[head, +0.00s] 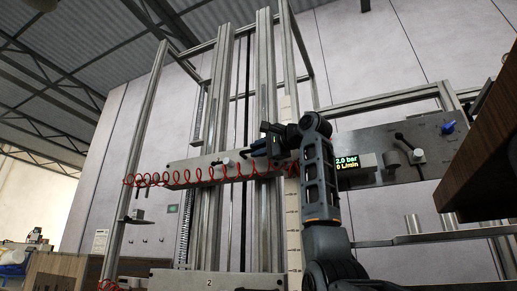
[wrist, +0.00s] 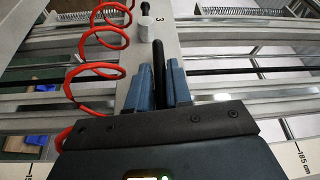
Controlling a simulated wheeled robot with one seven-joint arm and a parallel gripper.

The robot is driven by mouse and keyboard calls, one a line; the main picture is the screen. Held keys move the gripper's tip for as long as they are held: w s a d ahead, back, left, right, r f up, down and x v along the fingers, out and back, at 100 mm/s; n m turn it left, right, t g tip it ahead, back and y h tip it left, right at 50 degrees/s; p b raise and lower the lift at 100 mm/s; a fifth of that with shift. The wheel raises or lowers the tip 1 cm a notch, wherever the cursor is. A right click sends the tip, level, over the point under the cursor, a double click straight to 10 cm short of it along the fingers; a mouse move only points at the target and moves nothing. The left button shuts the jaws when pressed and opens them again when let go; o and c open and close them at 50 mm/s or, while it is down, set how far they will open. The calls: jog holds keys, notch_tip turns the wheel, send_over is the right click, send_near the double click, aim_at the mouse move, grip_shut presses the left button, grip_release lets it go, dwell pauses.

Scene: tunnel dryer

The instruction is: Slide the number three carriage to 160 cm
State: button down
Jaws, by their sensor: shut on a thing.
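The number three carriage (wrist: 190,60) is a pale grey bar marked "3". In the head view it is the upper carriage (head: 205,171), lying across tall metal rails (head: 264,60). My gripper (wrist: 160,75) has its blue fingers closed around a black upright handle (wrist: 158,52) on this carriage; my gripper also shows at the carriage's right end (head: 275,140). My wrist hides the handle's lower part. A pale scale strip (wrist: 303,155) reads "185 cm" near my gripper. In the head view the scale (head: 293,235) runs beside the rails, its figures too small to read.
The number two carriage (head: 230,281) sits lower on the rails. A red coiled hose (head: 150,180) hangs along the upper carriage. A panel (head: 400,150) with a display reading "2.0 bar, 0 L/min" stands right. A brown wooden block (head: 480,150) juts in at right.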

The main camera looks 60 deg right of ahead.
jog(key=c, duration=1.1)
grip_release()
jog(key=shift+b+v, duration=0.9)
jog(key=shift+v, duration=3)
jog(key=shift+d, duration=0.1)
